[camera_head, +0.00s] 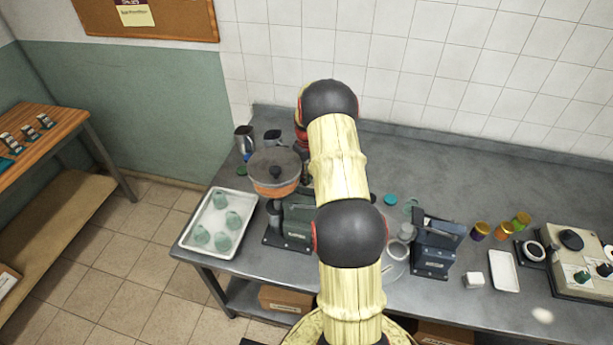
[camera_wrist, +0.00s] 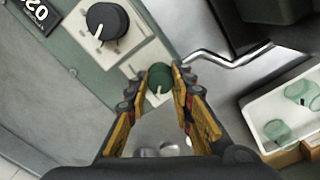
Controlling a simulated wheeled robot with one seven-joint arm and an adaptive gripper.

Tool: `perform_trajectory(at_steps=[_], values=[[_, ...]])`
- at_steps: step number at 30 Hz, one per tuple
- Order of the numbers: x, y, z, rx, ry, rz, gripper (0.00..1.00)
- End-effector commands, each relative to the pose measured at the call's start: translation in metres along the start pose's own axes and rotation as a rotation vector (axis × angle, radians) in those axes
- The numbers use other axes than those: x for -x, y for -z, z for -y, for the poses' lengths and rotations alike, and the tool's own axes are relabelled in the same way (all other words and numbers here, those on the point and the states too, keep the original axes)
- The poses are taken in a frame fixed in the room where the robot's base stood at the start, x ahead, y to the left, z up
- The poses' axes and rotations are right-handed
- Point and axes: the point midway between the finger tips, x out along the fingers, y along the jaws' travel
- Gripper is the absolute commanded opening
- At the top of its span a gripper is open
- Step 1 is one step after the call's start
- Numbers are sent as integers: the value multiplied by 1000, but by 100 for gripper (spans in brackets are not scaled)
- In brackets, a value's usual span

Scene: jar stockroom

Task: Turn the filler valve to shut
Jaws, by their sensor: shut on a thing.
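In the wrist view a dark green round knob (camera_wrist: 159,76) with a white pointer line sits on a pale plate on a grey-green machine panel (camera_wrist: 88,62). The pointer runs toward the bottom of the picture. My gripper (camera_wrist: 160,82) has its two yellow and black fingers on either side of this knob and is shut on it. A larger black knob (camera_wrist: 106,27) with a white pointer is on the same panel, up and left. In the head view my arm covers the gripper and the held knob.
A white tray (camera_head: 184,240) with several green pieces stands at the bench's left end, near a hopper machine (camera_head: 275,168). A second machine (camera_head: 434,250), small jars (camera_head: 480,231) and a control box (camera_head: 560,275) stand to the right. A bent metal rod (camera_wrist: 232,62) passes near my fingers.

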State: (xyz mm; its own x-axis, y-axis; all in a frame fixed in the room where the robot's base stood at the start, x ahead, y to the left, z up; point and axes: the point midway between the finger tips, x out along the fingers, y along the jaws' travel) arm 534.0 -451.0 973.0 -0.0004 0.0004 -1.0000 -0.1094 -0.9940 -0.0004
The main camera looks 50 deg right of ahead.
Motion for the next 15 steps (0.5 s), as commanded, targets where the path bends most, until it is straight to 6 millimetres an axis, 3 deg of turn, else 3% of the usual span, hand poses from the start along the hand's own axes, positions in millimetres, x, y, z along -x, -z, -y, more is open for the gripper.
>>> perform_trajectory(at_steps=[3, 4, 15], values=[[1, 1, 0, 0, -2, -3, 0], [1, 1, 0, 0, -2, -3, 24], [0, 0, 0, -1, -1, -1, 42]])
